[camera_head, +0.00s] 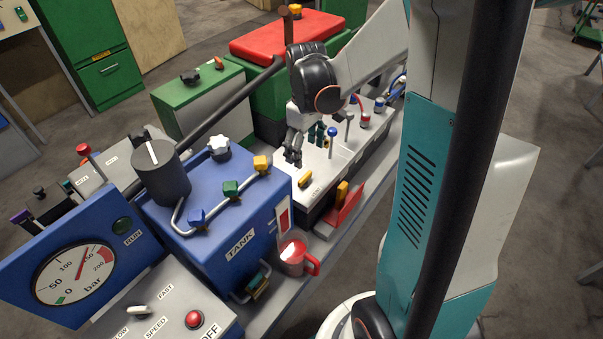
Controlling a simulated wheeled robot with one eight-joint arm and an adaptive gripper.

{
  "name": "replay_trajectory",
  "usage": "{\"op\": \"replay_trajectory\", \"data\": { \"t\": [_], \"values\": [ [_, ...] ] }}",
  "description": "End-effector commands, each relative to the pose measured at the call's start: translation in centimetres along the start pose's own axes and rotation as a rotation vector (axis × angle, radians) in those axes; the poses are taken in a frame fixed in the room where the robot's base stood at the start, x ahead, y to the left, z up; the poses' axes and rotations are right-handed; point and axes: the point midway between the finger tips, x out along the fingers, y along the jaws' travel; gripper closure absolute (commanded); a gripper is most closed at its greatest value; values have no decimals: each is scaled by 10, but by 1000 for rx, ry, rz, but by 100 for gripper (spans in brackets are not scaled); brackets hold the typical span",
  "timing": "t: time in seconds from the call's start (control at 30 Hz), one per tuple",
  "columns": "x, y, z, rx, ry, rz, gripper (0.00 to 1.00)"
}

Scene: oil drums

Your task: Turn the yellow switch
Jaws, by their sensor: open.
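A small yellow switch (305,178) sits on the top of a white panel box (322,188), right of the blue tank. My gripper (294,154) is open and points down above the left back part of this box. It is a little behind and above the yellow switch in the picture, apart from it and with nothing visible between the fingers. A yellow valve knob (262,163) is on the pipe over the blue tank, and an upright yellow piece (342,190) stands at the box's front.
The blue tank (225,222) with colored valves stands close left of my gripper. A blue-topped lever (332,132) and a red-topped knob (365,120) rise to its right. A red mug (293,258) stands in front. A green case (200,100) is behind.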

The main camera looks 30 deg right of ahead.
Motion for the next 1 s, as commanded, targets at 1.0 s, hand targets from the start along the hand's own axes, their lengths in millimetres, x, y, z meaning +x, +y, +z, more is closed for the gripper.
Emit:
{"op": "replay_trajectory", "data": {
  "t": [1.0],
  "values": [
    [105,0,0,0,0,0,35]
  ]
}}
